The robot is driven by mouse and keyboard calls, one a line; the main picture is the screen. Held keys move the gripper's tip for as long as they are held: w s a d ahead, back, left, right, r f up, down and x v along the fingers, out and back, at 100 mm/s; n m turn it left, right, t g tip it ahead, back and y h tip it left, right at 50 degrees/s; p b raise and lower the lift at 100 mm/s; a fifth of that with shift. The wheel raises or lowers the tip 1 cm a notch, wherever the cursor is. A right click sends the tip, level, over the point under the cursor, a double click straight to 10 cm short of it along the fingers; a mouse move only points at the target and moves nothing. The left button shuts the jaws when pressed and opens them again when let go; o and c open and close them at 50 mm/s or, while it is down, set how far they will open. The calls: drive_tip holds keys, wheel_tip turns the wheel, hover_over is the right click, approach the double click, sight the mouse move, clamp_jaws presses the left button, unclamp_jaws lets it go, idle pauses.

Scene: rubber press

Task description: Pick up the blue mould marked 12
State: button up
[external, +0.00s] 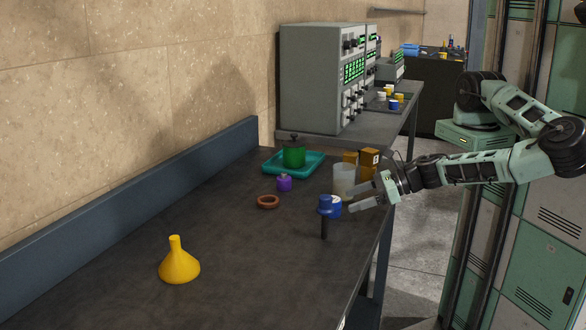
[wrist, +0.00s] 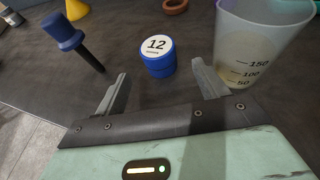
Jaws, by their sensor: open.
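The blue mould marked 12 (wrist: 157,66) stands upright on the dark table, its white top label facing up. In the wrist view it sits just beyond the gap between the two fingers. In the external view the mould (external: 335,207) is partly hidden behind a blue-capped tool and close to my fingers. My gripper (external: 364,198) is open and empty, low over the table's right edge. In the wrist view the fingers of my gripper (wrist: 160,84) are spread on either side of the mould, apart from it.
A blue-capped dark tool (wrist: 72,38) stands left of the mould; a measuring beaker (wrist: 255,45) stands close on the right. Orange boxes (external: 368,161), a purple weight (external: 284,183), a brown ring (external: 268,202) and a teal tray (external: 315,164) lie beyond. A yellow funnel (external: 179,265) stands nearer.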

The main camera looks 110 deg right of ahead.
drive_tip(key=p+x, duration=0.2)
drive_tip(key=x, duration=0.5)
drive_tip(key=c, duration=1.2)
